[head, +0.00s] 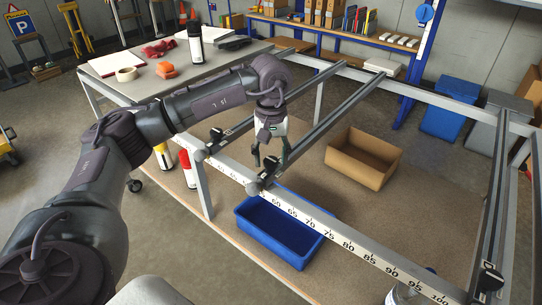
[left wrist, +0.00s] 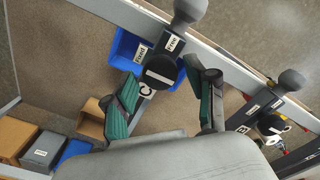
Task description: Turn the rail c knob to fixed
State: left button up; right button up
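The rail C knob (left wrist: 160,72) is a round black knob with a white bar, beside a grey ball end. The "fixed" label (left wrist: 140,53) is to its upper left and the "free" label (left wrist: 173,43) to its upper right. The bar slants down to the right; I cannot tell which label it marks. My left gripper (head: 270,160) points down just above the knob. In the left wrist view its green-padded fingers are apart, with the knob between and beyond them; I see no contact. A pale piece at the head view's bottom right may be my right gripper.
Rail B (left wrist: 243,129) with its own knob lies beside rail C. A numbered scale beam (head: 345,243) runs along the front of the frame. A blue bin (head: 280,253) and a cardboard box (head: 362,158) sit below. A grey table (head: 130,88) stands at the left.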

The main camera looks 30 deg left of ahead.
aim_at(271, 159)
dwell(0.3)
pick_arm(q)
notch_tip(271, 159, up, 12)
dwell(0.4)
dwell(0.5)
